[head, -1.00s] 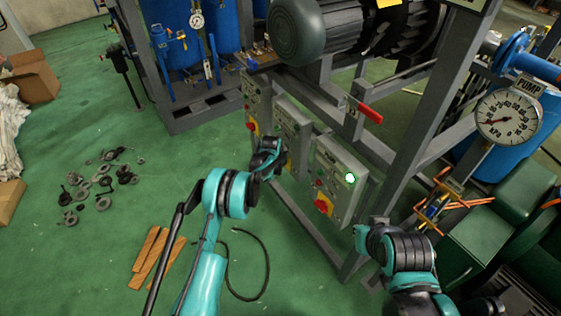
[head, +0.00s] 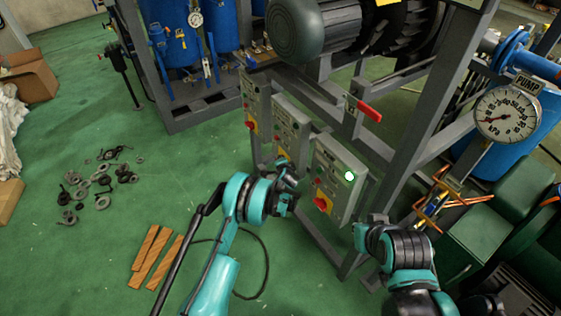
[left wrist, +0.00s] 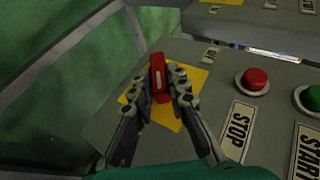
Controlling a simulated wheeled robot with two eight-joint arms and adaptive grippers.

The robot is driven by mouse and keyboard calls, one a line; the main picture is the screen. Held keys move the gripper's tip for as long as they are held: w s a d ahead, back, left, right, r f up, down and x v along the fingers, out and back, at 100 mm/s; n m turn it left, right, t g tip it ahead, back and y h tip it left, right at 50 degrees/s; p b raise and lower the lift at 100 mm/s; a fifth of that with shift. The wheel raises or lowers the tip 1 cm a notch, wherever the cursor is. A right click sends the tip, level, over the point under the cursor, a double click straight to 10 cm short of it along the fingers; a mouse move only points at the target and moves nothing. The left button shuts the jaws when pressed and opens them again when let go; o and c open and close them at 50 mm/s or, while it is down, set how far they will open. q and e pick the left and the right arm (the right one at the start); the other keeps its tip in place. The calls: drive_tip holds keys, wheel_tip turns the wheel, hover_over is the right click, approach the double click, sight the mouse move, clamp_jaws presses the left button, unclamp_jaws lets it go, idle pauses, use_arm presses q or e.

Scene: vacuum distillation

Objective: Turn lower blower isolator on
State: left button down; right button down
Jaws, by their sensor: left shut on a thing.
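In the left wrist view a red isolator knob (left wrist: 159,78) sits on a yellow plate (left wrist: 192,82) on a grey control box (left wrist: 232,78). The knob's bar lies nearly upright in that picture. My left gripper (left wrist: 163,92) has a finger on either side of the knob and is shut on it. In the head view my left gripper (head: 288,172) is at the lower part of the middle control box (head: 291,127), and its knob is hidden behind the fingers. My right gripper (head: 361,236) hangs below the nearest box; its fingers are not clear.
The nearest box (head: 343,170) has a lit green button (head: 349,176) and a red knob (head: 322,204). A red button (left wrist: 256,78) and a green button (left wrist: 312,98) lie beside the held knob. Frame posts and a red-handled lever (head: 369,111) are close by.

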idle(0.3)
use_arm(q)
drive_tip(key=c, duration=1.5)
unclamp_jaws()
drive_tip(key=shift+f, duration=0.1)
drive_tip(key=v, duration=1.2)
drive_tip(key=shift+s+f, duration=0.15)
